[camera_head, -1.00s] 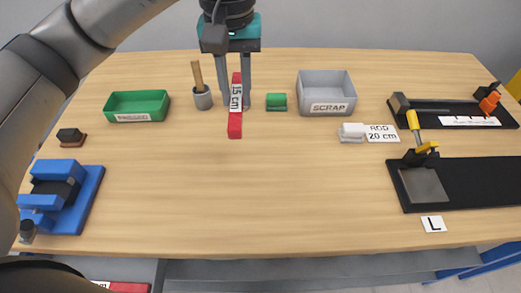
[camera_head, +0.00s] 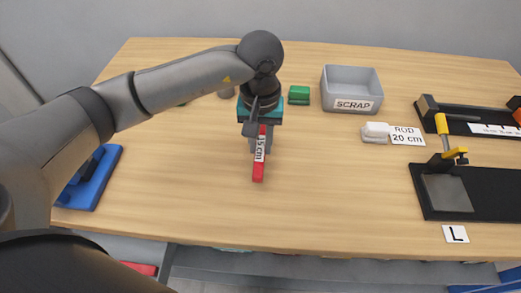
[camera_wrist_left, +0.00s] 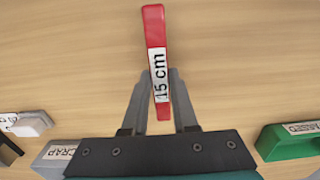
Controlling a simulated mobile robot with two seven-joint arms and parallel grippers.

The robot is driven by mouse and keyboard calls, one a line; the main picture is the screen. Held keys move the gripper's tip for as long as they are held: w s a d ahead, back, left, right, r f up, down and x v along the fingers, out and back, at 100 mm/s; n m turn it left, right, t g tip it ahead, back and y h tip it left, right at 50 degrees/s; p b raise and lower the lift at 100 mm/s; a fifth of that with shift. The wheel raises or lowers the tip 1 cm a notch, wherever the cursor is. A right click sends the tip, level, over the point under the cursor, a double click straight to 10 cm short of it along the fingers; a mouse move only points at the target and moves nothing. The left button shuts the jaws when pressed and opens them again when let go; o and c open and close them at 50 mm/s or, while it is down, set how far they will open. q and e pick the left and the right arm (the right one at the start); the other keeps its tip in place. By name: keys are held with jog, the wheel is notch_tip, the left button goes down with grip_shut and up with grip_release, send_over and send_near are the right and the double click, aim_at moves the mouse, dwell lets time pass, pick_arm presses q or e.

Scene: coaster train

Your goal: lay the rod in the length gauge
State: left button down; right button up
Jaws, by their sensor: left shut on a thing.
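My left gripper (camera_head: 258,146) is shut on a red rod (camera_head: 258,173) with a white "15 cm" label, over the left-middle of the table. In the left wrist view the rod (camera_wrist_left: 154,30) sticks out past the fingers of the gripper (camera_wrist_left: 161,74). I cannot tell how high it is held. Two black fixtures stand at the right: a back one (camera_head: 468,113) with a white strip marked like a scale, and a front one (camera_head: 500,186) with a yellow-handled clamp, a grey plate and an "L" card. I cannot tell for sure which is the length gauge. My right gripper is not in view.
A grey SCRAP bin (camera_head: 352,104), a green block (camera_head: 299,95) and a white piece (camera_head: 375,130) by a "ROD 20 cm" card (camera_head: 407,136) stand behind. A blue fixture (camera_head: 95,185) is partly hidden by my arm. The middle front table is clear.

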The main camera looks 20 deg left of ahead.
aim_at(261, 147)
pick_arm(q)
jog(key=shift+f, duration=1.4)
jog(key=shift+f+b, duration=0.15)
jog(key=shift+b, duration=0.15)
jog(key=c, duration=0.7)
grip_release()
